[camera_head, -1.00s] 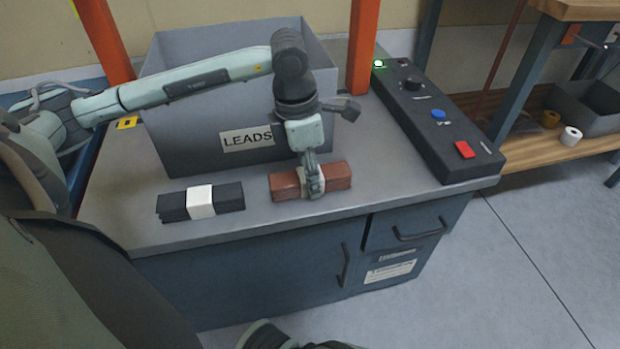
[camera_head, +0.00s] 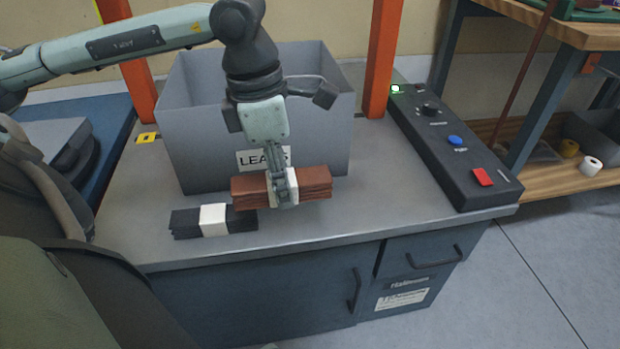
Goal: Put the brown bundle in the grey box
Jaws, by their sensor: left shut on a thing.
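The brown bundle (camera_head: 317,187) has a pale band around its middle. My left gripper (camera_head: 284,196) is shut on it at the band and holds it up in front of the grey box (camera_head: 195,150). The grey box stands on the bench, open at the top, with a label on its front that the gripper and bundle partly cover. The bundle is below the box's rim and outside it. My right gripper is not in view.
A black bundle with a white band (camera_head: 213,219) lies on the bench (camera_head: 340,222) in front of the box. Orange posts (camera_head: 383,60) stand beside the box. A black control panel (camera_head: 455,150) with buttons lies to the right.

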